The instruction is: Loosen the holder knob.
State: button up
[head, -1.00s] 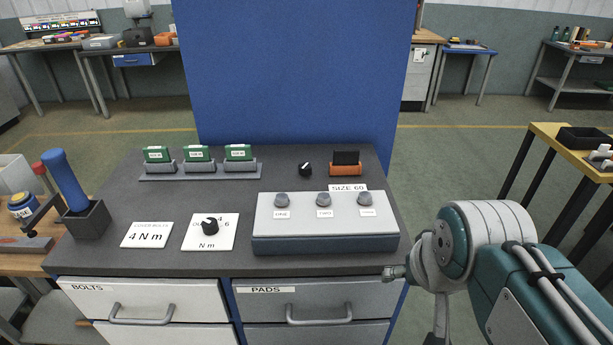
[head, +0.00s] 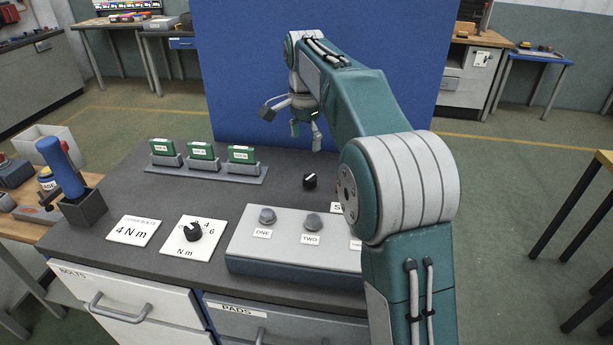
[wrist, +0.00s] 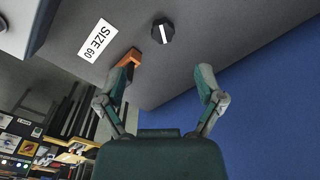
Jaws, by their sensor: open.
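A small black knob (head: 310,181) with a white pointer line stands on the dark bench top, behind the grey button box. In the wrist view the knob (wrist: 162,31) lies beyond the fingertips, near the top and between the two fingers. The orange holder (wrist: 134,55) is beside it, partly covered by the left finger; my arm hides most or all of it in the head view. A SIZE 60 label (wrist: 97,40) lies next to it. My gripper (head: 293,121) is open and empty above the back of the bench; its fingers (wrist: 168,72) are apart from the knob.
The grey box (head: 285,245) carries round buttons. A second black knob (head: 194,232) sits on the white N m dial plate. Several green cards stand in a grey rack (head: 205,174). A blue-handled tool (head: 62,168) stands at the left. A blue panel (head: 235,80) rises behind the bench.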

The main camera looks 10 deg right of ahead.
aim_at(309, 177)
jog(key=shift+m, duration=0.4)
jog(key=d+f, duration=0.1)
jog(key=f, duration=0.1)
jog(key=w+d+f, duration=0.1)
jog(key=f, duration=0.1)
jog(key=shift+w+d, duration=0.2)
jog(key=f, duration=0.2)
jog(key=a+f, duration=0.1)
jog(key=f, duration=0.4)
jog(key=shift+a, duration=0.35)
jog(key=shift+f, duration=0.25)
jog(key=shift+d+f, duration=0.2)
jog(key=shift+d, duration=0.35)
jog(key=shift+a, duration=0.25)
jog(key=c, duration=1.1)
